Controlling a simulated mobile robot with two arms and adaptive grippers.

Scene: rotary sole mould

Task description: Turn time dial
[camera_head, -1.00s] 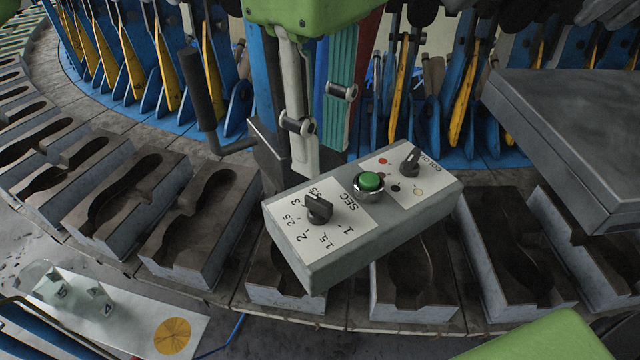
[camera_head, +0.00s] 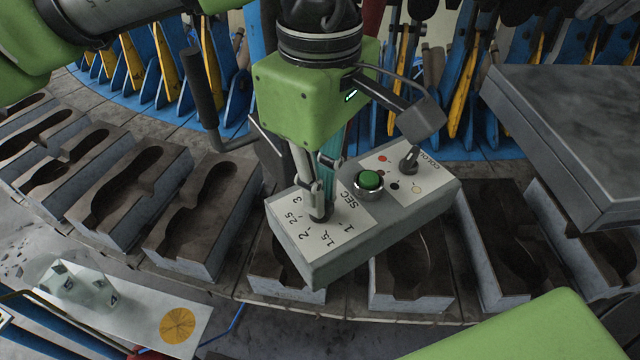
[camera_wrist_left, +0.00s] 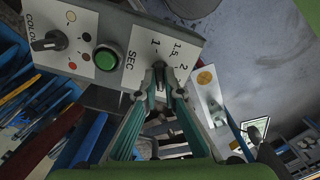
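The time dial (camera_head: 322,216) is a dark knob on the left part of a grey control box (camera_head: 345,258), on a white SEC scale with marks from 1 to 3. My left gripper (camera_head: 319,200) points down over it, its fingertips close together at the knob and mostly covering it. In the left wrist view the dial (camera_wrist_left: 159,69) shows between the converging fingertips (camera_wrist_left: 163,85), which appear shut on it. The dial's exact pointing is hard to read. My right gripper is not in view.
A green button (camera_head: 369,181) and a COLOUR knob (camera_head: 409,160) sit close by on the same box. Sole moulds (camera_head: 205,222) ring the carousel around and under it. A grey metal slab (camera_head: 570,130) juts in at the right. A dark bent handle (camera_head: 205,100) stands left of the gripper.

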